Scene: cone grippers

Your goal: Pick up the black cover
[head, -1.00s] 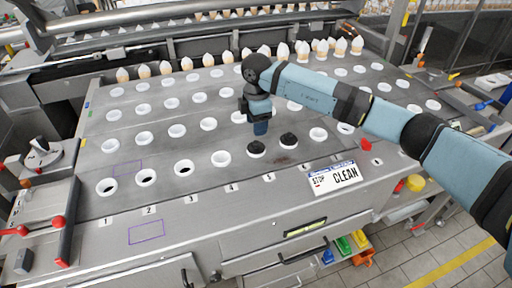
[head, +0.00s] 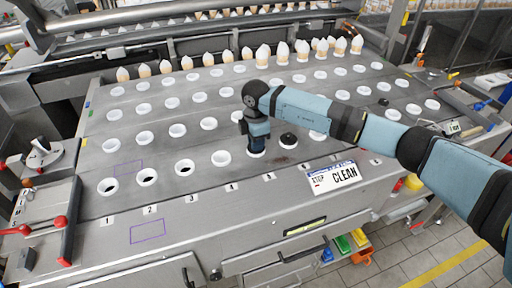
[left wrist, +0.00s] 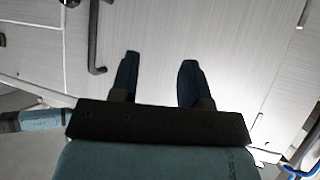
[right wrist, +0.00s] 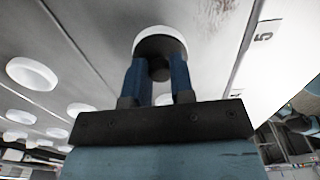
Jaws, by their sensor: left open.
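My right gripper (head: 257,148) points down at a white cup in the front row of the steel table. In the right wrist view, a black cover (right wrist: 160,68) with a knob sits in the white ring, between my two right fingers (right wrist: 159,75). The fingers stand close on both sides of the knob and appear to hold it. In the head view the gripper mostly hides this cover. A second black cover (head: 288,139) sits in the cup just to the right. My left gripper (left wrist: 160,75) is open and empty, away from the covers, with pale panels behind it.
The steel table (head: 100,165) holds rows of white cups, mostly uncovered. A dark object (head: 384,101) lies at one cup farther back right. Egg-shaped items (head: 263,56) line the back.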

